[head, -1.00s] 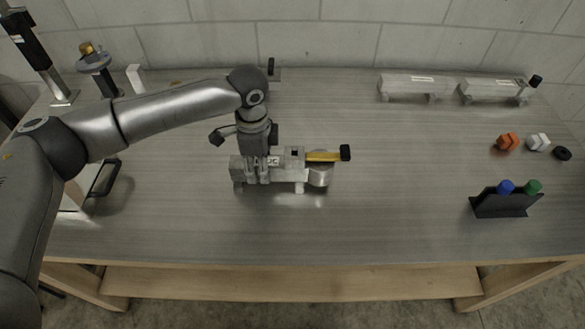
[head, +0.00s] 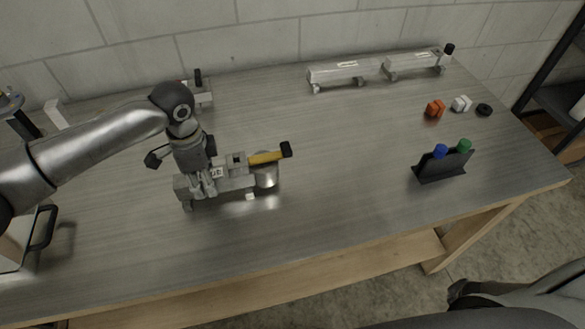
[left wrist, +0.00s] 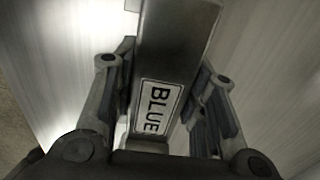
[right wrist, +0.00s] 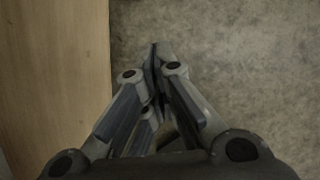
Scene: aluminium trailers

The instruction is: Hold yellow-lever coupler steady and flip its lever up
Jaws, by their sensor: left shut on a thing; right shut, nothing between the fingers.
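The yellow-lever coupler sits on the metal bench, its grey body (head: 238,182) running left to right. Its yellow lever (head: 265,157) with a black tip lies nearly flat, pointing right. My left gripper (head: 204,188) is shut on the coupler's body, left of the lever. In the left wrist view the fingers (left wrist: 165,100) straddle the coupler's metal bar (left wrist: 172,45), which has a label reading BLUE. My right gripper (right wrist: 155,55) is shut and empty in the right wrist view, over the concrete floor beside a wooden bench part. In the head view, only part of my right arm shows at lower right.
A black holder (head: 440,170) with a blue and a green knob stands to the right. Two pale couplers (head: 342,72) lie at the back. Orange (head: 435,108), white and black small parts lie at far right. The bench between coupler and holder is clear.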

